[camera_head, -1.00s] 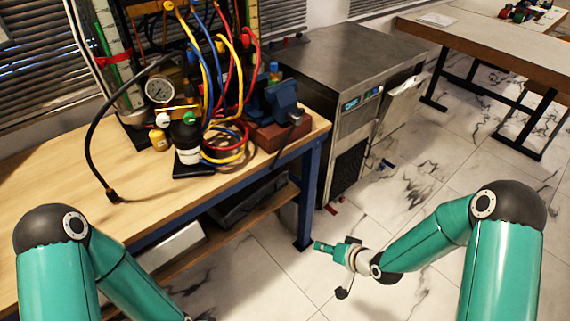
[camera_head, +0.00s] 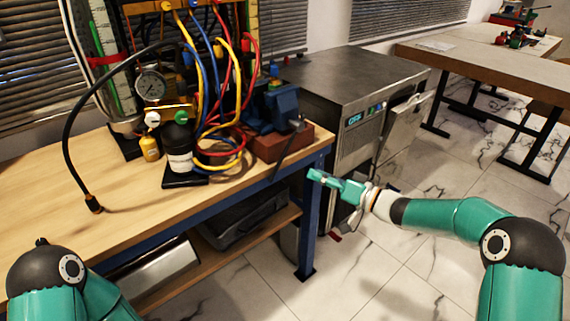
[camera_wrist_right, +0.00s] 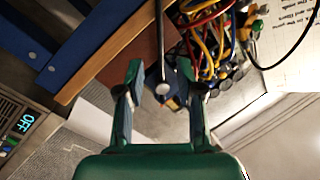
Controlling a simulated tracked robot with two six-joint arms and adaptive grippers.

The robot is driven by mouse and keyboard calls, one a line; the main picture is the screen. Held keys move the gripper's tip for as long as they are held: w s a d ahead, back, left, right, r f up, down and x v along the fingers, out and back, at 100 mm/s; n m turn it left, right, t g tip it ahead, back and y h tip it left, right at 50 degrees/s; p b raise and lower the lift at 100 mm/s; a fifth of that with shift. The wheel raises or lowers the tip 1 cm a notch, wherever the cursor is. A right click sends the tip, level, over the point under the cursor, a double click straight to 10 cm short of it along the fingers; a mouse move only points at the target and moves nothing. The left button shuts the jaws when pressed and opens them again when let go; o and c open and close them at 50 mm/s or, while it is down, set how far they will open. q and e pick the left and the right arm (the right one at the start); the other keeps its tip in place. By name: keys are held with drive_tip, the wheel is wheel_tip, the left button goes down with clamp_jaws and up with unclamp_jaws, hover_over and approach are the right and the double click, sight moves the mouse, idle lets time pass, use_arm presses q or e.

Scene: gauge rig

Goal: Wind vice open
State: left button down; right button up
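The blue vice (camera_head: 276,108) stands on a red-brown block (camera_head: 275,143) at the right end of the wooden bench. Its dark handle bar (camera_head: 288,146) slants down at the front. My right gripper (camera_head: 316,176) is beside the bench corner, below and right of the vice, pointing left. In the right wrist view, my right gripper (camera_wrist_right: 161,76) is open, its two fingers apart. A grey rod with a round end (camera_wrist_right: 162,88), which looks like the vice handle, shows between the fingers; contact cannot be told. My left gripper is out of view.
Hoses and a round gauge (camera_head: 151,86) crowd the bench (camera_head: 125,200) left of the vice. A bottle (camera_head: 179,148) stands in front of them. A grey cabinet machine (camera_head: 365,75) stands right of the bench. The floor in front is clear.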

sight(282, 160)
drive_tip(key=x, duration=1)
drive_tip(key=shift+w+a, duration=0.1)
drive_tip(key=shift+w, duration=0.05)
clamp_jaws()
drive_tip(key=shift+a, duration=0.35)
drive_tip(key=shift+d, duration=0.25)
drive_tip(key=shift+w+d+f+n+h+p, duration=0.2)
drive_tip(key=shift+w+d+f+n+p, duration=0.1)
drive_tip(key=shift+d+n+p, duration=0.35)
drive_tip(key=shift+w+d+f+n+h+p, duration=0.2)
drive_tip(key=shift+w+d+n+p, duration=0.2)
drive_tip(key=shift+n+p, duration=0.4)
drive_tip(key=shift+w+d+f+n+h+p, duration=0.15)
drive_tip(key=shift+w+d+n+p, duration=0.25)
drive_tip(key=shift+n, duration=0.2)
drive_tip(key=shift+w+d+n+h+p, duration=0.2)
drive_tip(key=shift+d+n+p, duration=0.1)
drive_tip(key=shift+d+n, duration=0.25)
drive_tip(key=shift+w+d+f+n+h+p, duration=0.15)
drive_tip(key=shift+w+d+n+p, duration=0.2)
drive_tip(key=shift+n, duration=0.25)
